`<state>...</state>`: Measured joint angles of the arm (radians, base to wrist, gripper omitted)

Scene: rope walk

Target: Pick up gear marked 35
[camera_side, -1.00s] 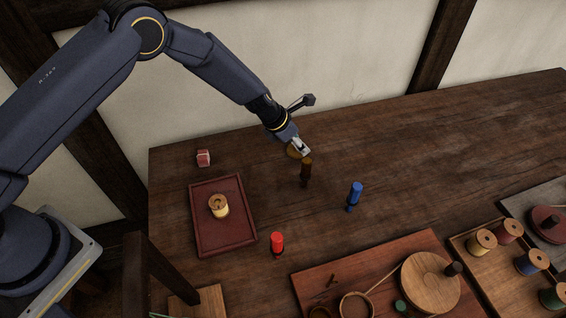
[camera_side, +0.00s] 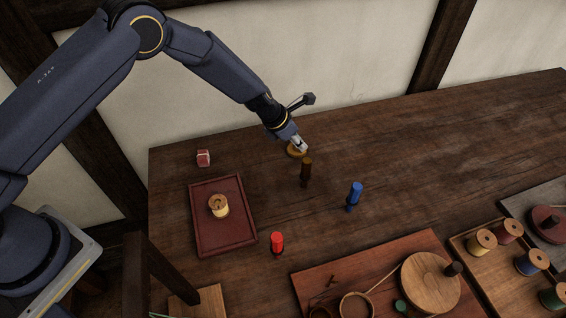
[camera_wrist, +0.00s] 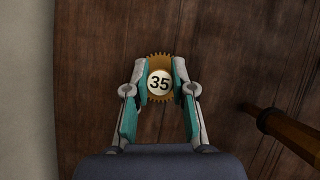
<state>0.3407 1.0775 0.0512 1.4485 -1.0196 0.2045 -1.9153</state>
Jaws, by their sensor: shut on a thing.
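The gear marked 35 (camera_wrist: 160,63) is a brass-coloured toothed disc with a white label reading "35". In the wrist view it sits between the two fingers of my gripper (camera_wrist: 160,80), which are shut on it from both sides. In the side view the gear (camera_side: 293,153) shows partly behind the tip of my gripper (camera_side: 300,148), near the back of the table. I cannot tell whether the gear touches the table.
A brown peg (camera_side: 306,172) stands just in front of my gripper. A blue peg (camera_side: 354,195) and a red peg (camera_side: 277,243) stand farther forward. A red tray (camera_side: 196,222) with a spool (camera_side: 219,207) is at left. The table's back right is clear.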

